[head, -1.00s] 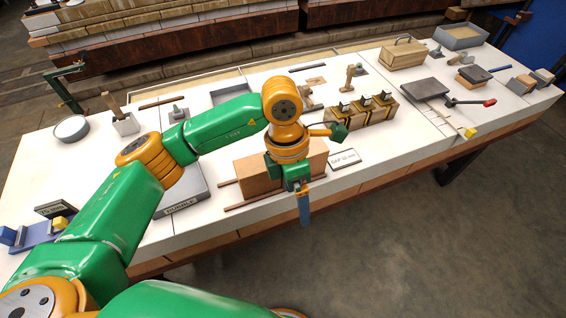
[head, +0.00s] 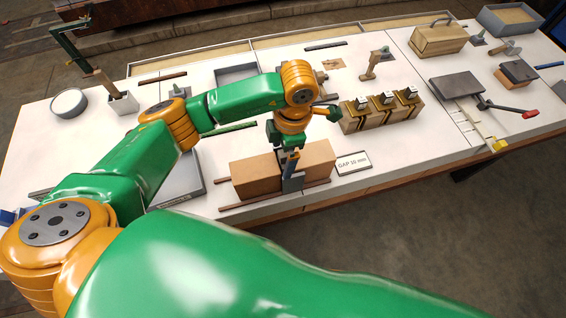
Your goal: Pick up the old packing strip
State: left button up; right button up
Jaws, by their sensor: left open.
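My left gripper (head: 291,178) points down at the front of two tan blocks, at the gap between the left block (head: 254,176) and the right block (head: 318,158). Its blue-grey fingers are open and cover most of this gap. I cannot make out a packing strip between the blocks, nor whether the fingers touch one. Thin reddish-brown rails (head: 240,206) run under the blocks. A sign (head: 354,162) reading "GAP 10 mm" stands to their right. My right gripper is not in view.
A dark strip (head: 325,45) and a brown strip (head: 163,77) lie farther back. The white bench (head: 420,150) is clear right of the sign.

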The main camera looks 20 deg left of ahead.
pick_arm(q)
jog(key=shift+w+a+f, duration=0.1)
jog(key=shift+w+f, duration=0.25)
jog(key=shift+f, duration=0.25)
jog(key=shift+s+r, duration=0.1)
jog(key=shift+s, duration=0.05)
jog(key=c, duration=0.7)
grip_shut()
